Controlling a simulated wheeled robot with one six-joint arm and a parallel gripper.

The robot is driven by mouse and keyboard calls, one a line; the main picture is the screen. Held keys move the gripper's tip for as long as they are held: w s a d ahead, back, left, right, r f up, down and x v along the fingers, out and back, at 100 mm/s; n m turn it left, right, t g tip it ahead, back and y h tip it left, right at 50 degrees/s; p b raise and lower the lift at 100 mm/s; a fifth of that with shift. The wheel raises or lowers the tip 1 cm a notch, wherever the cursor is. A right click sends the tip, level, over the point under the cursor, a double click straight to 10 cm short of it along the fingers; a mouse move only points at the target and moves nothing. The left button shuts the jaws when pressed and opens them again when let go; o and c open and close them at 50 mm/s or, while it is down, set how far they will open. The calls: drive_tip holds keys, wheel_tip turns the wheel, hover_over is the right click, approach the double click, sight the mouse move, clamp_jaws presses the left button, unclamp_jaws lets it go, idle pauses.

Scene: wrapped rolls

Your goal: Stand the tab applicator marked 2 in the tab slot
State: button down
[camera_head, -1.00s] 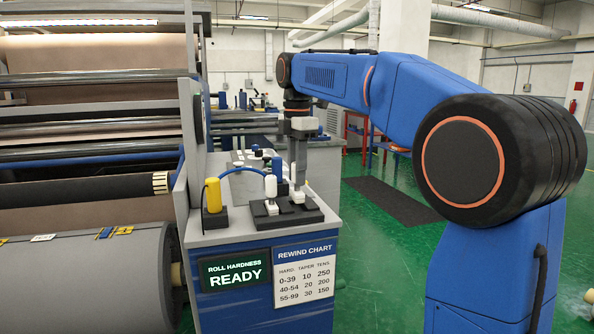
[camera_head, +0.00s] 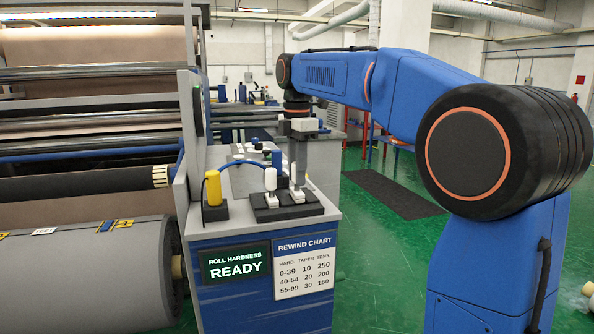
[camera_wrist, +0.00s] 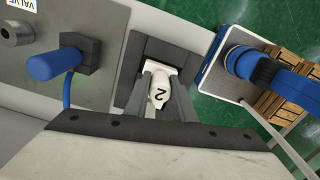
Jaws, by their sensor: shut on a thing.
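My gripper (camera_head: 297,188) points straight down over the black holder block (camera_head: 262,214) on the cabinet top. It is shut on a white tab applicator (camera_wrist: 160,76); a black "2" shows on it in the wrist view, between the two grey fingers (camera_wrist: 161,92). In the head view the held applicator's white lower part (camera_head: 297,195) is at the right part of the block. A second white applicator (camera_head: 270,179) stands upright in the block just to the left. The tab slot itself is hidden, so I cannot tell whether the held applicator is seated.
A yellow cylinder (camera_head: 213,188) stands in a black base left of the block. A blue-handled tool (camera_wrist: 55,64) with a blue hose lies close by in the wrist view. The big roll machine (camera_head: 90,270) fills the left.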

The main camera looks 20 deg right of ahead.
drive_tip(key=shift+f, duration=0.45)
drive_tip(key=c, duration=1.4)
unclamp_jaws()
